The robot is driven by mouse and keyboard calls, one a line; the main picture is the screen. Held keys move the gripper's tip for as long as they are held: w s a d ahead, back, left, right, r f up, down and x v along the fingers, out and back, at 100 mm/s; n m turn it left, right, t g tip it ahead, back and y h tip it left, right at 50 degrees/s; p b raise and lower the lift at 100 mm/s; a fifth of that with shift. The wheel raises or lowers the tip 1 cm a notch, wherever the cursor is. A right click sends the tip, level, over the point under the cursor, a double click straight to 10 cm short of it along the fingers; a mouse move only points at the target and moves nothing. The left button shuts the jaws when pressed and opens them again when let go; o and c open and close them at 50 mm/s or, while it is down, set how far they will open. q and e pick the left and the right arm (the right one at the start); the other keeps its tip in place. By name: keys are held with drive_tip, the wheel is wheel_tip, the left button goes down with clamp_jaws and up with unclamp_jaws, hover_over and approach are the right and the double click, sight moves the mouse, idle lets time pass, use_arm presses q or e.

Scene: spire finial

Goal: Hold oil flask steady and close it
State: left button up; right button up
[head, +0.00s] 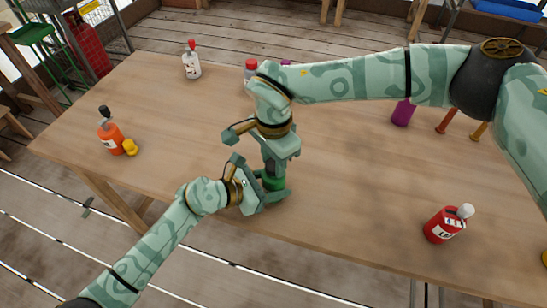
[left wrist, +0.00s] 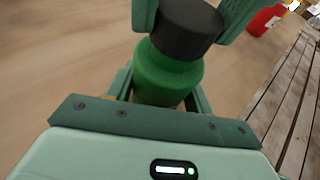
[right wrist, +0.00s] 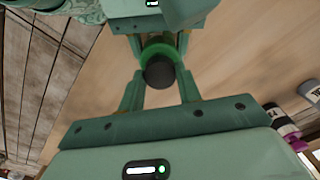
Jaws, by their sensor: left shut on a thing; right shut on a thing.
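A green flask (head: 272,183) stands near the table's front edge, mostly hidden by my grippers in the head view. In the left wrist view the flask (left wrist: 168,70) has a black cap (left wrist: 190,25) at its neck. My left gripper (head: 268,194) is shut around the green body from the side. My right gripper (head: 274,160) comes from above and is shut on the cap, which also shows between its fingers in the right wrist view (right wrist: 159,72). Whether the cap is fully seated cannot be told. No label shows on the flask.
On the wooden table (head: 340,215) stand an orange bottle (head: 110,138) beside a small yellow item (head: 130,147), a white bottle with a red cap (head: 192,64), a purple bottle (head: 403,113) and a red bottle with a white cap (head: 443,226).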

drive_tip(key=shift+f, duration=0.45)
